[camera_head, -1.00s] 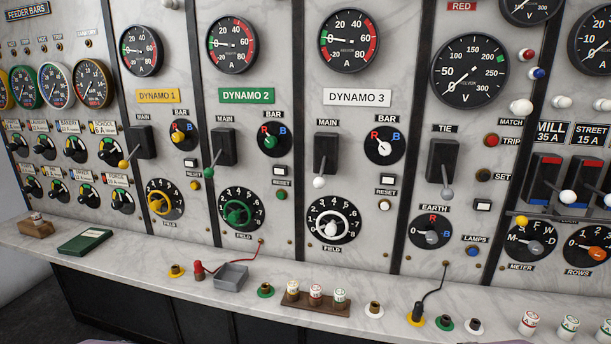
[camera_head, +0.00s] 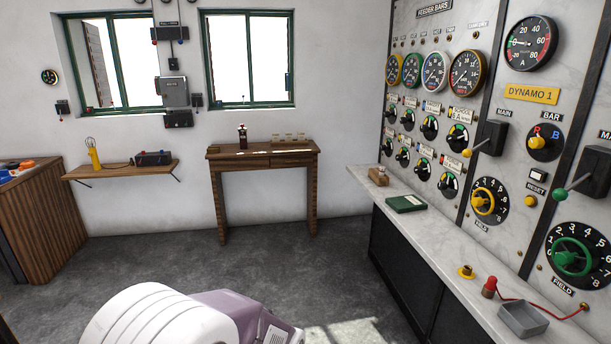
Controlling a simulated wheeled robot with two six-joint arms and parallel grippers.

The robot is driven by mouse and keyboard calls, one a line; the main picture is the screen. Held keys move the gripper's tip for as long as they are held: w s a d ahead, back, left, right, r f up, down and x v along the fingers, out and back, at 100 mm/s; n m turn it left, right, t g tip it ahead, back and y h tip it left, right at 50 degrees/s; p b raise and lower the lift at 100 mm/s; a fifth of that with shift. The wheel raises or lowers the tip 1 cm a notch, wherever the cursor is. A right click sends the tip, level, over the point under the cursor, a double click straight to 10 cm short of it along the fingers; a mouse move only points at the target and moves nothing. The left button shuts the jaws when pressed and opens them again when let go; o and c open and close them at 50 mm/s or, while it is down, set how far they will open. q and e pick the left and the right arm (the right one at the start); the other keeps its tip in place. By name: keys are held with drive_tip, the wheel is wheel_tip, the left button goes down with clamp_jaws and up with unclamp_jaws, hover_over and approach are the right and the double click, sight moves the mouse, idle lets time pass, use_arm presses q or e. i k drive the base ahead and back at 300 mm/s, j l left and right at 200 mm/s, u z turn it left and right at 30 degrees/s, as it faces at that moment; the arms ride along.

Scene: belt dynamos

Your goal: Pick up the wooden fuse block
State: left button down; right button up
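A small brown wooden block (camera_head: 378,177) with a pale cylindrical piece on top sits at the far left end of the marble ledge (camera_head: 452,254), below the feeder dials. It is small in view, so I cannot tell its details. A dark green book (camera_head: 406,203) lies just in front of it on the ledge. Part of my own arm, white and purple, shows at the bottom. Neither of my grippers is in view, and nothing touches the block.
A red-capped plug (camera_head: 489,287), a yellow socket (camera_head: 465,271) and a grey tray (camera_head: 523,318) stand nearer on the ledge. A wooden table (camera_head: 262,163) stands by the back wall, a wall shelf (camera_head: 122,171) and cabinet (camera_head: 48,224) further left. The floor (camera_head: 300,264) between is clear.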

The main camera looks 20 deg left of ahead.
sight(380, 178)
drive_tip(key=u, duration=0.25)
drive_tip(key=i+j+z, duration=0.35)
drive_tip(key=i, duration=0.55)
drive_tip(key=i+j+z, duration=0.35)
drive_tip(key=i+j, duration=0.25)
drive_tip(key=i, duration=0.3)
drive_tip(key=i+j+z, duration=0.35)
drive_tip(key=i+j, duration=0.45)
drive_tip(key=i+j+z, duration=0.35)
drive_tip(key=i+j, duration=0.3)
drive_tip(key=j, duration=0.35)
